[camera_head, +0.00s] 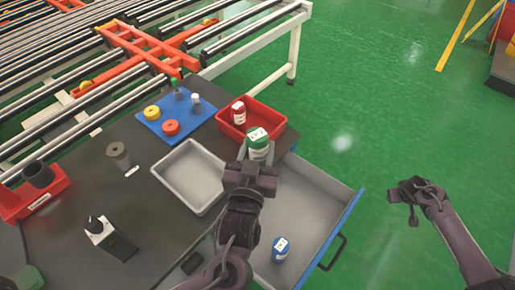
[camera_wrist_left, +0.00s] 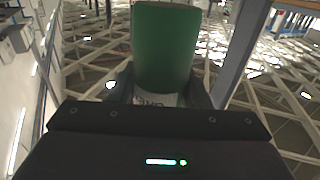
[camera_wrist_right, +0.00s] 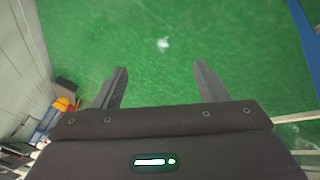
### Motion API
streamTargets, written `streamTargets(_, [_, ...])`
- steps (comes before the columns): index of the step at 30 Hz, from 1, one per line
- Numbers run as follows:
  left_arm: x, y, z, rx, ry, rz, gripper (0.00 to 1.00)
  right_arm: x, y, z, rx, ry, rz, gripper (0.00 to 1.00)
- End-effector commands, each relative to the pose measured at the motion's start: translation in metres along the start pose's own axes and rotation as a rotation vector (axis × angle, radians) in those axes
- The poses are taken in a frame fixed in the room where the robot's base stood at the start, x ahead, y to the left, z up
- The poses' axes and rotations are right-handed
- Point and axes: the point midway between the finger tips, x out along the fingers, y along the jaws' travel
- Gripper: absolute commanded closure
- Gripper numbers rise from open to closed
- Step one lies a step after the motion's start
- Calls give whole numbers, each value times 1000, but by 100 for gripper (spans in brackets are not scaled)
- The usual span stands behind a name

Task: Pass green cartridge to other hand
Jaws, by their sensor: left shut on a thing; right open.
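The green cartridge (camera_head: 258,141) has a green cap and a white label. My left gripper (camera_head: 254,160) is shut on it and holds it up near the red bin, over the edge of the table and drawer. In the left wrist view the green cartridge (camera_wrist_left: 166,48) stands between the fingers, with part of its label showing low down. My right gripper (camera_head: 408,194) is apart from it, out over the green floor at the right. In the right wrist view the right gripper (camera_wrist_right: 160,85) has its two fingers spread with nothing between them.
A red bin (camera_head: 276,120) holds a red cartridge (camera_head: 238,113). An empty grey tray (camera_head: 165,165) lies on the dark table. An open drawer (camera_head: 325,190) holds a blue cartridge (camera_head: 281,249). A blue board (camera_head: 203,112) bears rings and posts. Open floor lies between the drawer and my right gripper.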

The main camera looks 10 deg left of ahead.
Motion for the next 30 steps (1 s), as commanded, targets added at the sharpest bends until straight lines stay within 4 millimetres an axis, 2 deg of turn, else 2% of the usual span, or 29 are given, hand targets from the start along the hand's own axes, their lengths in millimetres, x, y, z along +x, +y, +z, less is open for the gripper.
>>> streamTargets(1, [0, 0, -1, -1, 2, 0, 85, 8, 22, 20, 18, -31, 24, 33])
streamTargets(7, [0, 0, -1, -1, 2, 0, 85, 30, 94, 101, 88, -134, 98, 33])
streamTargets(9, [0, 0, -1, -1, 2, 0, 85, 37, 108, 136, 106, -170, 112, 33])
streamTargets(11, [0, 0, -1, -1, 2, 0, 85, 45, 109, 169, 113, -200, 111, 33])
streamTargets(13, [0, 0, -1, -1, 2, 0, 85, 55, 86, 202, 98, -220, 81, 33])
streamTargets(21, [0, 0, -1, -1, 2, 0, 85, 72, -37, 283, 17, -234, -64, 33])
streamTargets(26, [0, 0, -1, -1, 2, 0, 85, 68, -110, 332, -21, -241, -145, 33])
streamTargets(30, [0, 0, -1, -1, 2, 0, 85, 56, -172, 376, -47, -246, -210, 33])
